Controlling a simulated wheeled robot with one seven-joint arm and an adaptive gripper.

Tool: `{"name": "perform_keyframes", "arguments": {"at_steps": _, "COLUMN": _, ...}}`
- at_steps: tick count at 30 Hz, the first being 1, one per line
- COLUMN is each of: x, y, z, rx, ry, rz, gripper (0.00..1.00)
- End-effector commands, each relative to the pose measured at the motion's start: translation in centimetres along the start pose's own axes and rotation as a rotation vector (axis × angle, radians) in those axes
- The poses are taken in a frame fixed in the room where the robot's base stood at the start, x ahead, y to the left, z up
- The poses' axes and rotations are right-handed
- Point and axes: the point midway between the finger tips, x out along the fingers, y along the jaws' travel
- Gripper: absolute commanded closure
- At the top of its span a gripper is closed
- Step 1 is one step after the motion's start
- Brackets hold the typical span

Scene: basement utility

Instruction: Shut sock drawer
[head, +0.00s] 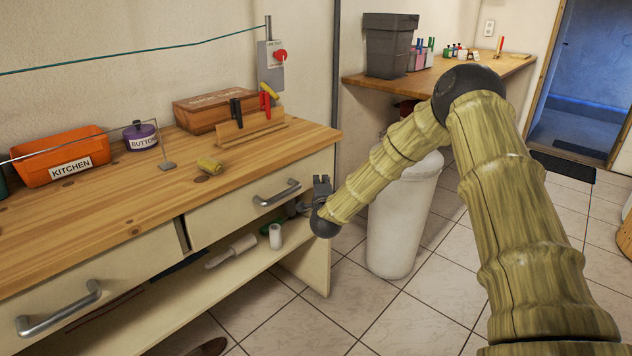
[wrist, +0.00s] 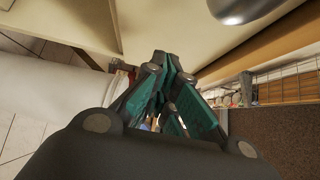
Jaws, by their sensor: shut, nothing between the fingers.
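The wooden workbench has two cream drawer fronts, a right drawer (head: 230,215) with a grey bar handle (head: 277,192) and a left drawer (head: 120,282) with a similar handle (head: 58,309). No sock label is readable, so I cannot tell which is the sock drawer. Neither drawer clearly stands out from the bench. My gripper (head: 296,207) is low at the right end of the right drawer, right of and below its handle, partly hidden by my own arm. In the wrist view my gripper (wrist: 168,62) has its green-padded fingers together and empty. A silver handle (wrist: 245,8) shows above right.
A white bin (head: 400,220) stands close to the right of my gripper. The lower shelf holds a rolling pin (head: 232,252) and a white cylinder (head: 275,237). On the bench are an orange kitchen bin (head: 62,153), a purple tin (head: 140,135) and a tool rack (head: 240,128). Tiled floor lies in front.

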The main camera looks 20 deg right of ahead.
Motion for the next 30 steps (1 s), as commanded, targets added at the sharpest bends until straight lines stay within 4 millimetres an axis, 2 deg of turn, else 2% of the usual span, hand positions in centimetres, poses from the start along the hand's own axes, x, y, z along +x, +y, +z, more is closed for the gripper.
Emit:
{"name": "perform_keyframes", "arguments": {"at_steps": 2, "x": -0.7, "y": 0.1, "z": -0.8, "rx": 0.002, "ry": 0.000, "rz": 0.001, "gripper": 1.00}}
{"name": "perform_keyframes", "arguments": {"at_steps": 9, "x": -5.4, "y": 0.0, "z": 0.5, "rx": 0.001, "ry": -0.013, "rz": 0.002, "gripper": 1.00}}
{"name": "perform_keyframes", "arguments": {"at_steps": 15, "x": -8.5, "y": 0.1, "z": 0.5, "rx": 0.001, "ry": -0.013, "rz": 0.002, "gripper": 1.00}}
{"name": "perform_keyframes", "arguments": {"at_steps": 21, "x": -10.2, "y": 0.1, "z": 0.3, "rx": 0.000, "ry": -0.011, "rz": 0.001, "gripper": 1.00}}
{"name": "perform_keyframes", "arguments": {"at_steps": 27, "x": -10.6, "y": 0.1, "z": 0.2, "rx": -0.002, "ry": -0.011, "rz": 0.001, "gripper": 1.00}}
{"name": "perform_keyframes", "arguments": {"at_steps": 30, "x": -11.1, "y": 1.2, "z": 0.7, "rx": -0.028, "ry": -0.026, "rz": 0.025, "gripper": 1.00}}
